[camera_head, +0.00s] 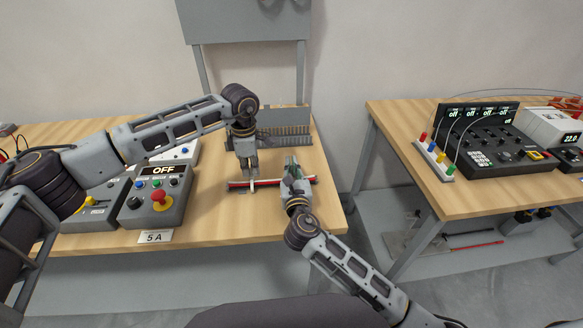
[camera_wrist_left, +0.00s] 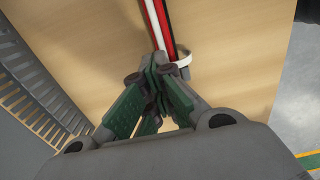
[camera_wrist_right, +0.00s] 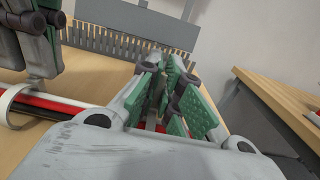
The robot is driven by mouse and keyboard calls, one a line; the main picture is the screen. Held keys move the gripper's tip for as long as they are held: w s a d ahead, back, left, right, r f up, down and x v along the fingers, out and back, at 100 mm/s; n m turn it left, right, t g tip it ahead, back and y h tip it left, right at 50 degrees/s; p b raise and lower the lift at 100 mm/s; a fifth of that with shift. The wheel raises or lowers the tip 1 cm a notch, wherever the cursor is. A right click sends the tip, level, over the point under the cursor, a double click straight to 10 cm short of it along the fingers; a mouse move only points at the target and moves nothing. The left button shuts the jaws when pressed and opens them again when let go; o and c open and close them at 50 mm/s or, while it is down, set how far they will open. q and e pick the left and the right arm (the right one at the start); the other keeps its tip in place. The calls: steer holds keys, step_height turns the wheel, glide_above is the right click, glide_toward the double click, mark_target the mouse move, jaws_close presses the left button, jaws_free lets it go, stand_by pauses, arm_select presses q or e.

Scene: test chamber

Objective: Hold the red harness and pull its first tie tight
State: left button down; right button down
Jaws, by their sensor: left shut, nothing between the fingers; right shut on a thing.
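A white tie (camera_wrist_left: 184,63) loops around the bundle and shows in the right wrist view (camera_wrist_right: 8,100) left of my right gripper. My left gripper (camera_head: 248,176) points down at the harness beside the tie. Its fingers (camera_wrist_left: 158,65) are shut and empty; whether they touch the wires I cannot tell.
A grey slotted comb-like rack (camera_head: 284,134) stands behind the harness. A control box marked OFF (camera_head: 158,198) with a red button stands left, with a "5 A" card (camera_head: 155,237) in front. A second table (camera_head: 470,195) with instruments stands right, across a gap.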

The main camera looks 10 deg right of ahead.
arm_select(q)
steer(key=shift+r, duration=2)
stand_by(1.6)
steer(key=c, duration=1.7)
jaws_free()
steer(key=shift+r, duration=3)
steer(key=shift+f, duration=0.1)
steer(key=shift+c, duration=0.3)
steer(key=shift+f, duration=0.9)
steer(key=shift+f, duration=0.1)
steer(key=shift+f, duration=4.25)
